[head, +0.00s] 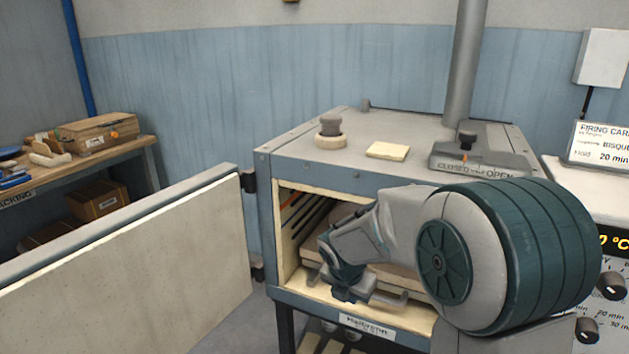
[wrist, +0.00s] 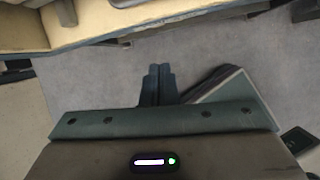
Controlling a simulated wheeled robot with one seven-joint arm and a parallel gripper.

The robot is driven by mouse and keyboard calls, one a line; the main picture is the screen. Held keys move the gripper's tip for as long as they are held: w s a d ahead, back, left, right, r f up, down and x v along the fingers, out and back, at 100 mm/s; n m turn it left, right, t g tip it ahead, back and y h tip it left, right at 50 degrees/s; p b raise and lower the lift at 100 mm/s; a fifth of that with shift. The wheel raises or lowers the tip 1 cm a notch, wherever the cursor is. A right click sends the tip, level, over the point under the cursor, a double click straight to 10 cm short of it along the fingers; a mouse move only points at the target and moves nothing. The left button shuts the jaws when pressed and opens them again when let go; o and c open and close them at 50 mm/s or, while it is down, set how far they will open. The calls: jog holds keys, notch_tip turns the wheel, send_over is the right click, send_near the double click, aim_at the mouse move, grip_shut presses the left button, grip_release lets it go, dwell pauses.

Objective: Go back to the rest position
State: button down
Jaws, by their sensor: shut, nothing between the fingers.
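My gripper (head: 345,293) is in front of the open mouth of the kiln (head: 325,178), near its lower front edge. In the wrist view my gripper (wrist: 158,72) shows its two fingers close together, with nothing between them and grey floor behind. My arm hides much of the kiln's opening and its right side. The kiln's door (head: 125,265) stands wide open to the left. Inside, part of a pale shelf or plate shows behind my arm; I cannot tell which.
The control box (head: 605,275) stands close on the right. A damper slide (head: 485,158), a small pale tile (head: 388,151) and a round plug (head: 331,140) are on the kiln's top. A packing bench (head: 148,158) stands at the left. Floor is free between the door and kiln.

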jog(key=s+d+r+m+p, duration=0.1)
jog(key=s+r+m+p, duration=0.1)
jog(key=s+r+m, duration=0.3)
jog(key=s+d+r+m+y+p, duration=0.1)
jog(key=s+r+m, duration=0.3)
jog(key=s+m, duration=0.6)
jog(key=s+d+r+m+g+y+p, duration=0.1)
jog(key=s+d+r+m+p, duration=0.2)
jog(key=s+m, duration=0.5)
notch_tip(320, 180, up, 3)
jog(key=m+p, duration=0.1)
jog(key=m, duration=0.5)
jog(key=shift+f, duration=0.2)
jog(key=shift+a, duration=0.1)
